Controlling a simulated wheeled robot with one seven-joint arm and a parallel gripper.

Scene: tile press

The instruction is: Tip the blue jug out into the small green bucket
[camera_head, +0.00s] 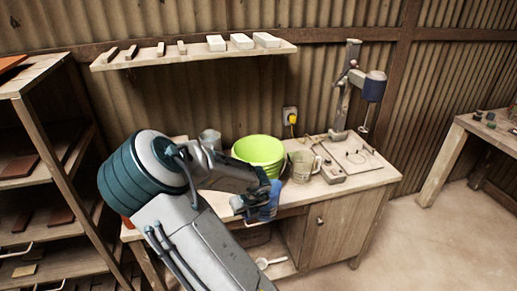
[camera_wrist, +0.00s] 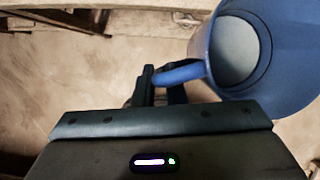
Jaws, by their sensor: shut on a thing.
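The blue jug (camera_head: 266,207) is held by my gripper (camera_head: 249,203) in front of the bench, below and in front of the bucket in the head view. In the wrist view the jug (camera_wrist: 203,48) is at the upper right, and my gripper's fingers (camera_wrist: 160,88) are shut on its handle. A pale grey round surface shows inside the jug; I cannot tell if it is contents or the bottom. The small green bucket (camera_head: 258,152) stands upright on the bench, apart from the jug. Its inside bottom is hidden.
The wooden bench (camera_head: 350,182) also holds a greenish-beige mug (camera_head: 302,167), right of the bucket, and a grey cup (camera_head: 210,139) behind my arm. A press stand (camera_head: 343,92) rises at the right. A wall shelf (camera_head: 200,56) hangs above. Floor is clear at right.

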